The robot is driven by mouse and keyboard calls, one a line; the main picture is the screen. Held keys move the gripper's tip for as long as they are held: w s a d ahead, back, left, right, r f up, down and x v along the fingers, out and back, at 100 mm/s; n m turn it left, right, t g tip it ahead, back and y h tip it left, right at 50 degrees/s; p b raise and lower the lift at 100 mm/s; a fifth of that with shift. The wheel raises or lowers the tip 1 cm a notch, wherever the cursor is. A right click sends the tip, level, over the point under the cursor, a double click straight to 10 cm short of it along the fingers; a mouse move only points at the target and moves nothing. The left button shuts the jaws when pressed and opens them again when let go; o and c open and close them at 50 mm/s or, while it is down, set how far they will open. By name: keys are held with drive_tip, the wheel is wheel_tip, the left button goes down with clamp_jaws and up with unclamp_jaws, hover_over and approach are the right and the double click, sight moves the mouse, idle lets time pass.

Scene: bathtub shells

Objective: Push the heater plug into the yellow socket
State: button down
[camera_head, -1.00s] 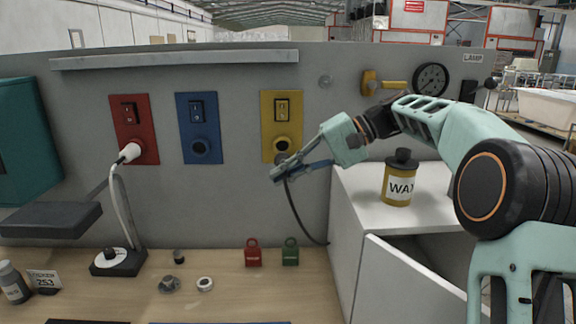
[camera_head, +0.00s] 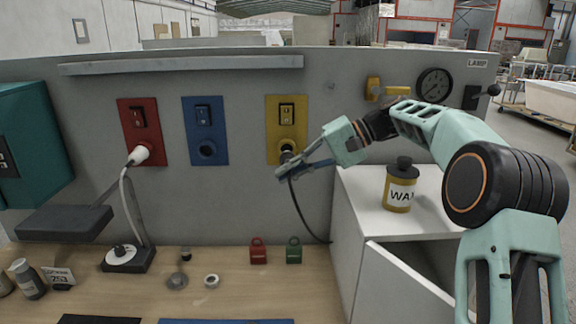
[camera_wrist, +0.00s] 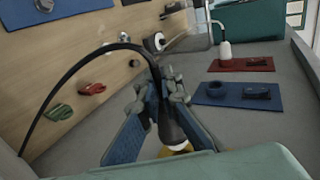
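My gripper (camera_head: 284,170) is at the lower edge of this socket, coming from the right. In the wrist view, my gripper's blue fingers (camera_wrist: 160,122) are shut on the dark heater plug (camera_wrist: 172,128). The plug's black cord (camera_head: 303,218) hangs below the gripper and arcs left in the wrist view. The plug's end points at a small yellow patch (camera_wrist: 180,148), mostly hidden by my gripper. I cannot tell whether the plug is inside the socket.
A blue panel (camera_head: 204,148) with an empty socket and a red panel (camera_head: 150,117) holding a white plug (camera_head: 138,155) are to the left. A white cabinet (camera_head: 355,215) with a wax can (camera_head: 400,190) stands below my arm. A shelf (camera_head: 180,66) runs above.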

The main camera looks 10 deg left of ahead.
sight(286, 154)
drive_tip(key=shift+w+a+r+p, duration=0.1)
drive_tip(key=shift+w+a+p, duration=0.05)
drive_tip(key=shift+w+p, duration=0.35)
drive_tip(key=shift+w+a+r+p, duration=0.1)
drive_tip(key=shift+w+p, duration=0.2)
drive_tip(key=shift+p, duration=0.3)
drive_tip(key=shift+w+a+f+p, duration=0.1)
drive_tip(key=shift+w+f+p, duration=0.1)
drive_tip(key=shift+w+p, duration=0.25)
drive_tip(key=shift+p, duration=0.55)
idle(0.8)
drive_tip(key=shift+w, duration=0.15)
drive_tip(key=shift+w+a+p, duration=0.1)
drive_tip(key=shift+w+p, duration=0.25)
drive_tip(key=shift+p, duration=0.15)
drive_tip(key=shift+w+a+r+p, duration=0.1)
drive_tip(key=shift+w+a+p, duration=0.15)
drive_tip(key=shift+w+p, duration=0.55)
drive_tip(key=c, duration=2.1)
unclamp_jaws()
